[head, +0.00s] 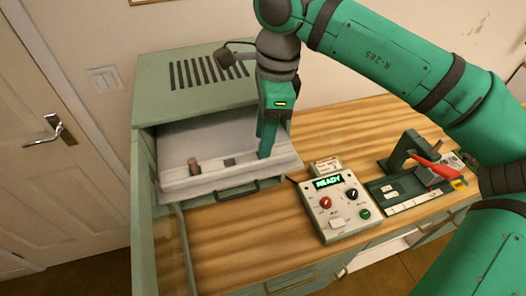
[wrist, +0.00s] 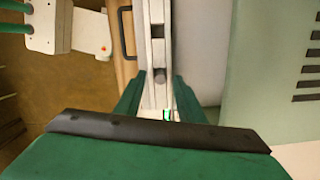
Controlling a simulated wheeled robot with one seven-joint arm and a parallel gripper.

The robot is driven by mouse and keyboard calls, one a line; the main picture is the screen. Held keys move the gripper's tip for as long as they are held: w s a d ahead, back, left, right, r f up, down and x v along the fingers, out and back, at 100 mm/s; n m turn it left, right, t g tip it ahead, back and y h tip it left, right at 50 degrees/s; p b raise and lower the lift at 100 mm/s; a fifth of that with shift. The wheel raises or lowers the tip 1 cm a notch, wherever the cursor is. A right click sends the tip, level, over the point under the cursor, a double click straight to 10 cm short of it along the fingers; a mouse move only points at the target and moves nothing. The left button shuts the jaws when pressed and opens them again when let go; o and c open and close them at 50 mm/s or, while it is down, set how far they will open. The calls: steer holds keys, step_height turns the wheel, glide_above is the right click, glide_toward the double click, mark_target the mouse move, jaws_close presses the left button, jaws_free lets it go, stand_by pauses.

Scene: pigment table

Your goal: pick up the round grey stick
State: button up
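My gripper (head: 266,140) points down over the right part of the pale rack (head: 178,184) in the open front of the green cabinet. In the wrist view its two green fingers (wrist: 158,92) stand apart on either side of the rack (wrist: 147,100). No stick clearly shows between them, and the spot below the palm is partly hidden. I cannot pick out the round grey stick for certain. A brown stick (head: 193,165) stands farther left.
A control box (head: 338,207) reading READY stands on the wooden table right of the rack. A green press with a red handle (head: 432,168) stands farther right. The cabinet (head: 190,85) rises behind and above the rack.

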steer(key=shift+a+f, duration=0.1)
steer(key=shift+f, duration=0.5)
steer(key=shift+c, duration=0.4)
jaws_close()
steer(key=shift+r, duration=0.1)
